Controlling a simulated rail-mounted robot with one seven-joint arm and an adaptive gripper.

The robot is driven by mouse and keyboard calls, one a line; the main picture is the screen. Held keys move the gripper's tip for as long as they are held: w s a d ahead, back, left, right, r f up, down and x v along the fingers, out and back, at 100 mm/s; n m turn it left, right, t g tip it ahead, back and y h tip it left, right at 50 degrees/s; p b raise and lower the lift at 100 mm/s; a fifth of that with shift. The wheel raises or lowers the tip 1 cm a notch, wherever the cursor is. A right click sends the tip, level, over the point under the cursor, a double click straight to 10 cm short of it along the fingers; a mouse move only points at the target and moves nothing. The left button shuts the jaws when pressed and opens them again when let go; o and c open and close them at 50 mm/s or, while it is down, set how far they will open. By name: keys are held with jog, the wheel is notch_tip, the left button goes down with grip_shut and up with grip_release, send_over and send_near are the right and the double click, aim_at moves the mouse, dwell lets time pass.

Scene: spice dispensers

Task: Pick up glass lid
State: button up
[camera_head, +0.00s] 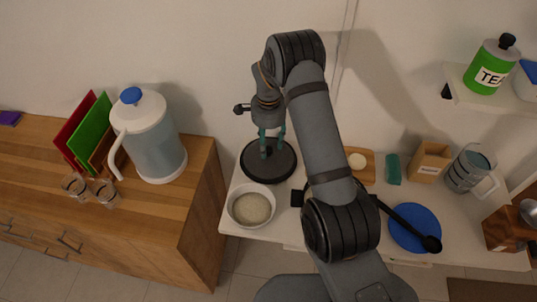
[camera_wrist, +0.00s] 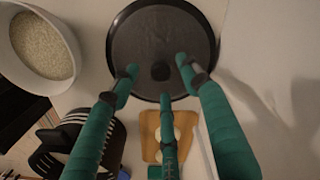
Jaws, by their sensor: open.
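My gripper (camera_head: 272,150) has teal fingers pointing down over the lid. I cannot tell exactly how high the fingertips are above the lid.
A white bowl of grain (camera_head: 250,207) stands close in front of the lid. A wooden board (camera_head: 366,175), a blue plate (camera_head: 413,232), a teal block (camera_head: 393,169) and a glass pitcher (camera_head: 465,172) are to the right. The wall is close behind.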

jog(key=shift+w+f, duration=0.1)
jog(key=shift+f, duration=0.85)
jog(key=c, duration=1.1)
grip_shut()
